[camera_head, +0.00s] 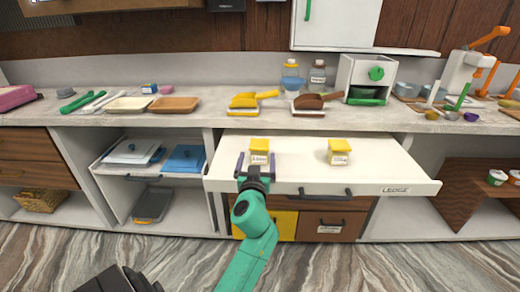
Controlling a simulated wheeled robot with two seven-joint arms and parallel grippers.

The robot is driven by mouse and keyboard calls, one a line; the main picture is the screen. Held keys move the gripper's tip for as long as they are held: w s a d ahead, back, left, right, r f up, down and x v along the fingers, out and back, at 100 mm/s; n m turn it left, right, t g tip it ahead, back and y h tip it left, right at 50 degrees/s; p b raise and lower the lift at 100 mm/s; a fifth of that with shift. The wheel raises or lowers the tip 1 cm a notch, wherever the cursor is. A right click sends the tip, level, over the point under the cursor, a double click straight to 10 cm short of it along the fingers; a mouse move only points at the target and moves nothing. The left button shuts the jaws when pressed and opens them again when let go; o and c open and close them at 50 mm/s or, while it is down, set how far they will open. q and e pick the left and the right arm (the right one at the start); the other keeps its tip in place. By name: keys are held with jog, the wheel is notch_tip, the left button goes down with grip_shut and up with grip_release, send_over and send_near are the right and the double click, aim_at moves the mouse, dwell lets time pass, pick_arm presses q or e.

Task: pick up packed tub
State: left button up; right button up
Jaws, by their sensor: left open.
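Two small tubs with yellow lids and pale labelled sides stand on the white pull-out ledge. The left tub (259,150) is right in front of my left gripper (257,163). The right tub (339,152) stands apart to the right. My left gripper is open, its two dark fingers spread to either side of the left tub's near part. I cannot tell whether the fingers touch the tub. My green left arm reaches up from the bottom of the picture. My right gripper does not show.
The white ledge (390,172) is bare around the tubs. The counter behind holds a yellow scoop (252,98), a brown scoop (316,100), two jars and a white box with a green knob (376,74). An open shelf with trays (152,205) lies left of the ledge.

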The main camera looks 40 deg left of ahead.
aim_at(259, 149)
pick_arm(q)
jog(key=p+x, duration=0.1)
jog(key=x, duration=0.6)
jog(key=shift+w+f, duration=0.1)
jog(key=shift+f, duration=0.05)
jog(key=shift+d, duration=0.15)
jog(key=shift+c, duration=0.9)
jog(key=c, duration=1)
